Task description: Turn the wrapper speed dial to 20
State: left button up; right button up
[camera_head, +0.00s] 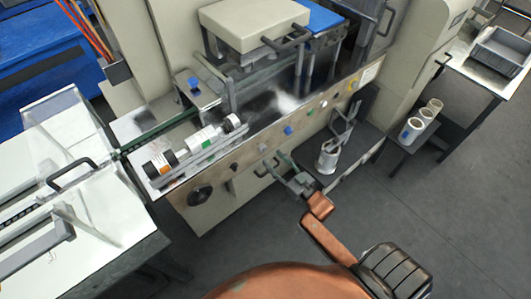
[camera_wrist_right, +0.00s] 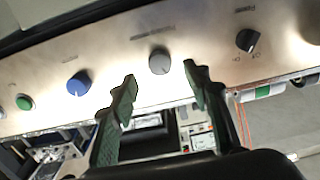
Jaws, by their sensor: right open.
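The wrapper's metal control panel (camera_head: 225,172) carries several knobs and buttons; their labels are too blurred to read, so I cannot tell which is the speed dial. In the right wrist view a grey round dial (camera_wrist_right: 159,62) sits just beyond and between the fingertips of my right gripper (camera_wrist_right: 160,78). The fingers are spread apart, with nothing between them. A blue knob (camera_wrist_right: 79,83) and a black knob (camera_wrist_right: 248,40) flank the grey dial. In the head view my right gripper (camera_head: 274,168) is in front of the panel, below the blue knob (camera_head: 288,130). My left gripper is out of view.
A green button (camera_wrist_right: 25,102) is beyond the blue knob. Rolls (camera_head: 203,137) lie above the panel. A white container (camera_head: 328,160) stands right of my gripper. Open floor (camera_head: 440,190) lies at right.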

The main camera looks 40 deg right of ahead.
aim_at(264, 150)
jog(key=shift+w+a+f, duration=0.1)
jog(key=shift+w+f, duration=0.05)
jog(key=shift+w, duration=0.75)
jog(key=shift+w+b, duration=0.45)
jog(key=shift+w, duration=0.7)
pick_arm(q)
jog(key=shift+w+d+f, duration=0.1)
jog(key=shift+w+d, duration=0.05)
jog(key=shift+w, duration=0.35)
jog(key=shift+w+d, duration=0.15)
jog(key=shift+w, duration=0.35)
pick_arm(e)
jog(key=shift+w+a, duration=0.1)
jog(key=shift+w, duration=0.5)
jog(key=shift+c, duration=0.4)
jog(key=c, duration=1.1)
